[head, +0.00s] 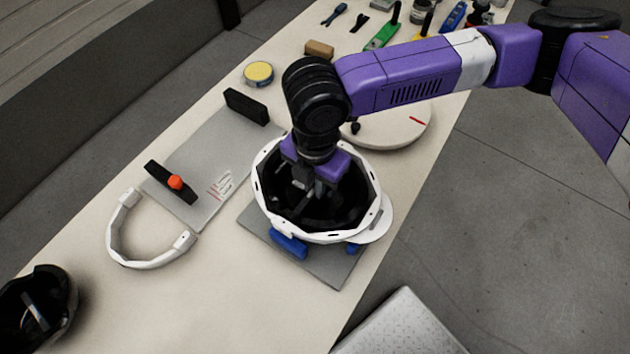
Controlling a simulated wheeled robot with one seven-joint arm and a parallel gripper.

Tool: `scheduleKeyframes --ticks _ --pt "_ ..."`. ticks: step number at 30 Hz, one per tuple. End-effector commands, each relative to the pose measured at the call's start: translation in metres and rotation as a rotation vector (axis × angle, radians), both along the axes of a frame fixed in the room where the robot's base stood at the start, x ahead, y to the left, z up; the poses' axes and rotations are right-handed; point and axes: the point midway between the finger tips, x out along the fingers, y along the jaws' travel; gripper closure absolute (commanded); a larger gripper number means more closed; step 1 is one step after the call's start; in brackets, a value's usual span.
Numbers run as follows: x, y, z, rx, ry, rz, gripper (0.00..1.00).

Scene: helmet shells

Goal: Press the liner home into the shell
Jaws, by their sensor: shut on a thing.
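The white helmet shell (376,222) lies upside down, open side up, on blue supports. The black liner (345,208) sits inside the shell, with the white rim showing all round it. My gripper (306,188) reaches down from above into the shell's opening and is shut on part of the liner. The fingertips are dark against the black interior, so the exact grip is hard to make out. How deep the liner sits, and whether it touches the bottom of the shell, is hidden.
A grey plate (262,232) with a blue support (289,245) lies under the shell. To the left are a fixture plate (200,160) with an orange knob (175,182), a white curved band (128,250) and a black helmet-like piece (35,305). A round white turntable (400,128) stands behind right.

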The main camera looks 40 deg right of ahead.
Motion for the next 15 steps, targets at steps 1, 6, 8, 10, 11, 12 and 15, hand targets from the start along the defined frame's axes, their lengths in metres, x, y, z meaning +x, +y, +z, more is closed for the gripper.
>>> scheduleKeyframes --ticks 1,6,8,10,11,12,15 --pt "0.0001 0.0 0.0 0.0 0.0 0.0 1.0" --pt "0.0 -0.0001 -0.0026 0.0 0.0 0.0 0.78" --pt "0.0 -0.0001 -0.0025 0.0 0.0 0.0 0.66" --pt "0.0 -0.0001 -0.0024 0.0 0.0 0.0 0.64" --pt "0.0 -0.0001 -0.0024 0.0 0.0 0.0 0.64" --pt "0.0 -0.0001 -0.0023 0.0 0.0 0.0 0.64" --pt "0.0 -0.0001 -0.0023 0.0 0.0 0.0 0.64"
